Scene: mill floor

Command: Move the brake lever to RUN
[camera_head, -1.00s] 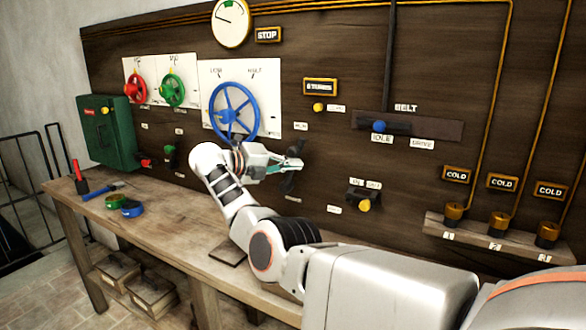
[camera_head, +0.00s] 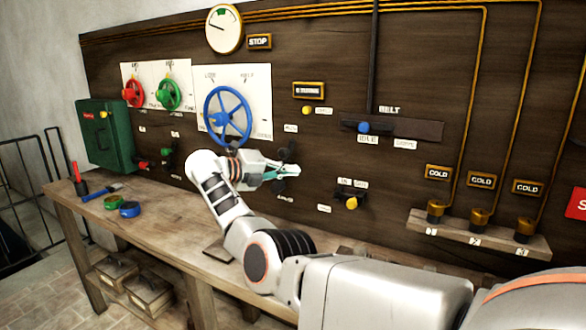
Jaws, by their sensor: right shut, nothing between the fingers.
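A dark fitting (camera_head: 281,187) on the wooden panel shows above and below my right gripper (camera_head: 293,171). It is probably the brake lever, but its middle is hidden and its position cannot be told. Small white labels stand near it, one above (camera_head: 291,128) and one below (camera_head: 285,197); they are too small to read surely. My right gripper is shut and empty, in front of this fitting and pointing right. I cannot tell whether it touches it. My left gripper is not in view.
A blue handwheel (camera_head: 228,115) stands up-left of my gripper. A yellow-knobbed switch (camera_head: 351,202) and the blue-knobbed belt slider (camera_head: 363,127) are to the right. The wooden bench (camera_head: 170,207) below holds tools and two rolls at its left end.

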